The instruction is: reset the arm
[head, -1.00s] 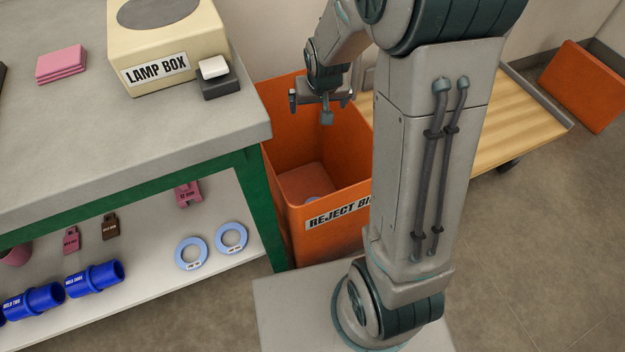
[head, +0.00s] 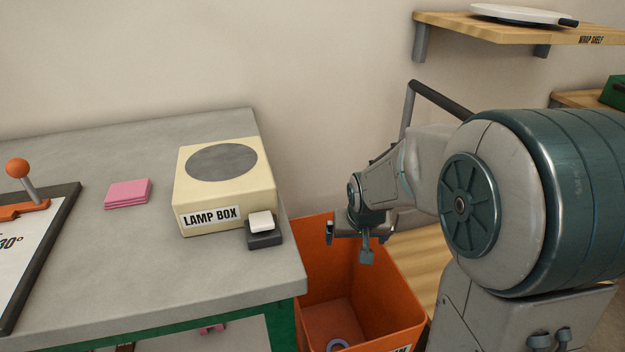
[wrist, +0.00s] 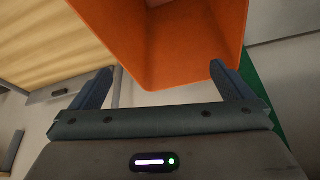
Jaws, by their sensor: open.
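My gripper (head: 350,240) hangs over the orange reject bin (head: 312,258) in the head view, at the end of my bent arm. In the wrist view my gripper (wrist: 165,85) has its two fingers wide apart with nothing between them. The orange bin's wall (wrist: 185,45) shows beyond the fingertips.
Left of the bin stands a grey-topped bench (head: 90,270) with a lamp box (head: 225,185), a small dark block with a white top (head: 263,230) and pink pads (head: 128,193). A wooden wrap shelf (head: 480,25) is on the wall at upper right.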

